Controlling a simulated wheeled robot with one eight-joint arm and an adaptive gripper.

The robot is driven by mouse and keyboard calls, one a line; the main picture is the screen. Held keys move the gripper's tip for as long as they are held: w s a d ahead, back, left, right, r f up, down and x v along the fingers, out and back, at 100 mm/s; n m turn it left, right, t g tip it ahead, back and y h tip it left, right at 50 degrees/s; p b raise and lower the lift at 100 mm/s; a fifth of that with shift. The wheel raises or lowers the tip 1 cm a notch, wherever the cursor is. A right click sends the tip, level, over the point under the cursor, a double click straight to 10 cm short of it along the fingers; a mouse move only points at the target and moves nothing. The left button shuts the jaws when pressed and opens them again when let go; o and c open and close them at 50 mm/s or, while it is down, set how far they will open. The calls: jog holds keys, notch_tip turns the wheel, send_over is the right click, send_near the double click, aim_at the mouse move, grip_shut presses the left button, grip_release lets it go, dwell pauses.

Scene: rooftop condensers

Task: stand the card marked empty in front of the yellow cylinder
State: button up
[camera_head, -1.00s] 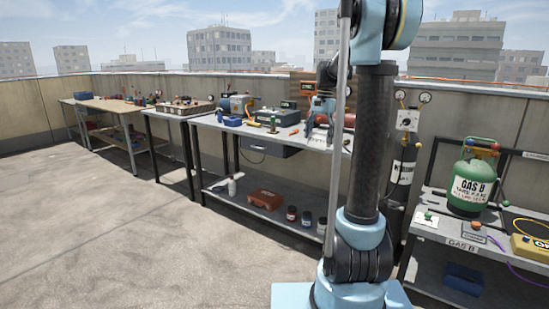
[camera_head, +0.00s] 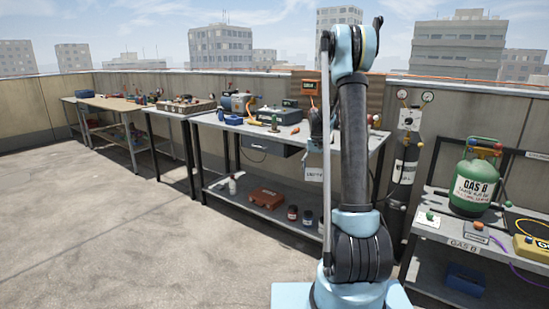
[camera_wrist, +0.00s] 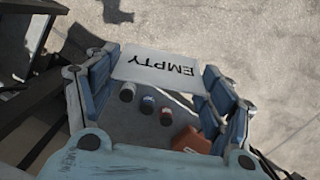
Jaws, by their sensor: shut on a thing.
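The white card marked EMPTY (camera_wrist: 160,68) is held between the two blue fingers of my gripper (camera_wrist: 158,82) in the wrist view. Its lettering reads upside down there. In the head view the card (camera_head: 314,174) hangs in front of the bench's front edge, below my gripper (camera_head: 317,150), which is partly hidden by my arm. I cannot make out a yellow cylinder in either view.
The middle bench (camera_head: 255,131) carries several tools and boxes. Its lower shelf holds a red-brown box (camera_head: 266,197) and several small jars (camera_head: 307,217). A yellow device (camera_head: 532,247) lies on the right stand. The concrete floor (camera_head: 110,235) at left is clear.

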jog(key=s+f+n, duration=0.1)
jog(key=s+f, duration=0.1)
jog(key=f, duration=0.6)
jog(key=s+f+n, duration=0.1)
jog(key=s+f, duration=0.1)
jog(key=f, duration=0.6)
jog(key=shift+s+f, duration=0.15)
jog(key=shift+s, duration=0.15)
jog(key=shift+a, duration=0.1)
